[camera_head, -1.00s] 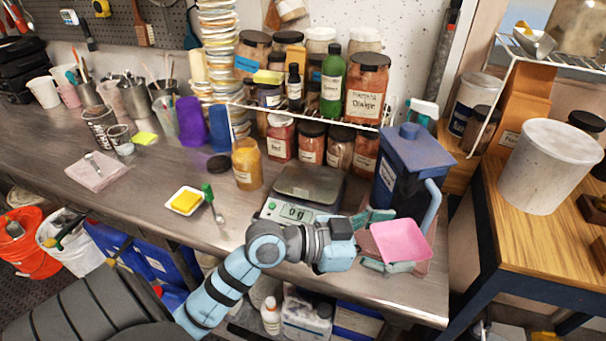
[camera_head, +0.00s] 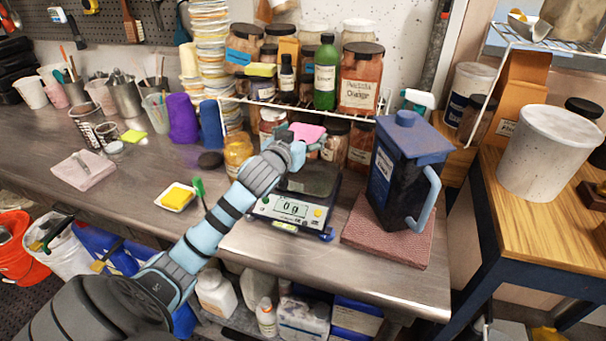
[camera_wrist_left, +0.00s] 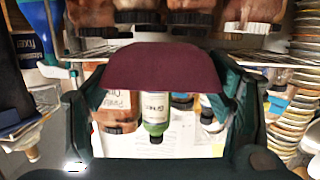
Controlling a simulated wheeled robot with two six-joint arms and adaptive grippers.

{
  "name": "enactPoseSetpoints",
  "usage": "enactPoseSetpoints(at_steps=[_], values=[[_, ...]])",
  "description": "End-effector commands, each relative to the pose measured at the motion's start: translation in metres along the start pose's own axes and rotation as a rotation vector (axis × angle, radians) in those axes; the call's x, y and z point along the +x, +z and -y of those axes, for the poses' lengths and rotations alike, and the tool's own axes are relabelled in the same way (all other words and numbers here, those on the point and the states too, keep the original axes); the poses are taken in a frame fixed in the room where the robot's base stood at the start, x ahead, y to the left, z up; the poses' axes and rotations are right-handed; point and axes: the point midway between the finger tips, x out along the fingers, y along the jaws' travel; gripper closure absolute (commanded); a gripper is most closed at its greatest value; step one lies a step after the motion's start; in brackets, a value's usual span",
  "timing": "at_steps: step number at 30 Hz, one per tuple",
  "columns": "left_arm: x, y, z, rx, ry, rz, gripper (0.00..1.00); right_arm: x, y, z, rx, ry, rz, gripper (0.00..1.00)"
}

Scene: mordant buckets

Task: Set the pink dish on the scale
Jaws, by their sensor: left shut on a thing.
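The pink dish (camera_head: 308,131) is held up in front of the jar shelf, above the back of the scale. My left gripper (camera_head: 299,148) is shut on it. In the left wrist view the dish (camera_wrist_left: 165,75) looks dark maroon and sits between the two fingers (camera_wrist_left: 162,100). The scale (camera_head: 289,209) stands near the table's front edge, and its display reads 0 g. Its dark weighing plate (camera_head: 318,180) is bare where it shows; my arm and gripper hide part of it. The dish looks clear of the plate. My right gripper is not in view.
A dark blue pitcher (camera_head: 407,170) stands on a reddish mat (camera_head: 385,236) right of the scale. Jars and a green bottle (camera_head: 326,75) crowd the wire shelf behind.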

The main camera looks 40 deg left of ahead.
Motion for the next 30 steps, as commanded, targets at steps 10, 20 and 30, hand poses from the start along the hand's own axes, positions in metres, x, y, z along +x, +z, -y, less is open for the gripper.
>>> enactPoseSetpoints(at_steps=[10,20,30], values=[[0.015,0.078,0.000,0.000,0.002,0.002,0.38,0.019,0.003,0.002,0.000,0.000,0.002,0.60],[0.020,0.100,0.001,0.000,0.003,0.000,0.38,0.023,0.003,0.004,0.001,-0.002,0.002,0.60],[0.020,0.099,0.001,0.000,0.003,0.000,0.06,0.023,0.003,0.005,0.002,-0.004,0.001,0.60]])
